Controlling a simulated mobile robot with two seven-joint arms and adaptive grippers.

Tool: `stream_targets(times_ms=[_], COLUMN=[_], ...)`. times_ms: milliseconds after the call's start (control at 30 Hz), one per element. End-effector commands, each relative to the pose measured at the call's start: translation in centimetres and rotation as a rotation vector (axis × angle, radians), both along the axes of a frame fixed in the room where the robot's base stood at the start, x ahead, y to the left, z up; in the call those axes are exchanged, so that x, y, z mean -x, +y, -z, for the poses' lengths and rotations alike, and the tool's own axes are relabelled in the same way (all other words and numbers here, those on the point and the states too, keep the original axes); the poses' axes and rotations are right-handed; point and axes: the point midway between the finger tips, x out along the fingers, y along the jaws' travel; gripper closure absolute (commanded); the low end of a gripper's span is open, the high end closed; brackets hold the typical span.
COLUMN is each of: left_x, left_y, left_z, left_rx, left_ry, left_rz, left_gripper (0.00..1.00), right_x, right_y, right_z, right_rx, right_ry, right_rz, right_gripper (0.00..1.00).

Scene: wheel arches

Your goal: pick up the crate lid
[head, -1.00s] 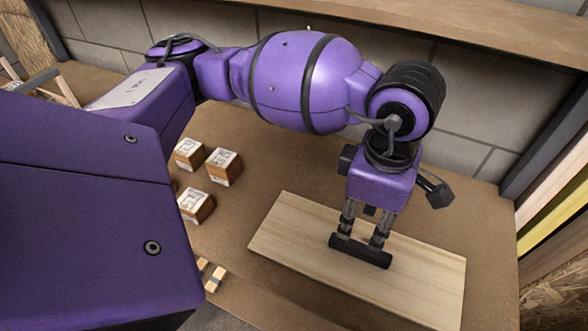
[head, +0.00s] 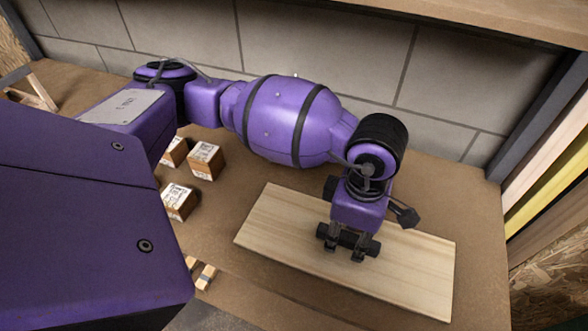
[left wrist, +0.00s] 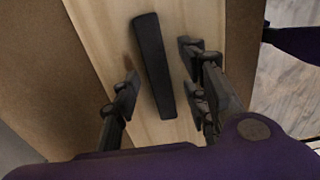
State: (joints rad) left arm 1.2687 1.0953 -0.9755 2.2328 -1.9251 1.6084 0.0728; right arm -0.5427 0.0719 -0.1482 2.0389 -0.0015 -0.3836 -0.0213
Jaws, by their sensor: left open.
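The crate lid (head: 290,232) is a pale wooden board lying flat on the brown bench. A black bar handle (head: 348,239) crosses its middle; the handle also shows in the left wrist view (left wrist: 153,65). My left gripper (head: 344,255) is open, low over the lid's middle at the handle. In the left wrist view my left gripper (left wrist: 163,92) has its fingers apart, one on each side of the handle's line. The handle lies between them, with gaps showing on both sides. My right gripper is not in view.
Several small cardboard boxes (head: 205,160) stand on the bench left of the lid. A grey block wall (head: 300,50) is behind. Coloured boards (head: 545,165) stand at the right.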

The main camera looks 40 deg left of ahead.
Motion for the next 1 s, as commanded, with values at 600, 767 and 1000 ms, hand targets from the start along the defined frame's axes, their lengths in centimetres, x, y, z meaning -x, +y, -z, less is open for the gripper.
stream_targets(times_ms=[600,767,1000], left_x=[-0.2,-0.2,-0.2], left_y=[-0.1,-0.1,-0.1], left_z=[-0.2,-0.3,-1.1], left_rx=[0.001,0.001,0.001], left_ry=[-0.004,-0.006,-0.008], left_rz=[0.001,0.001,0.002], left_gripper=[1.00,1.00,1.00], right_x=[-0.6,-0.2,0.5], right_y=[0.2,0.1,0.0], right_z=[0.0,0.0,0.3], right_rx=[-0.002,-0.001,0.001], right_ry=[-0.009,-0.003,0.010], right_rz=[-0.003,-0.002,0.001], right_gripper=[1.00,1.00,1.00])
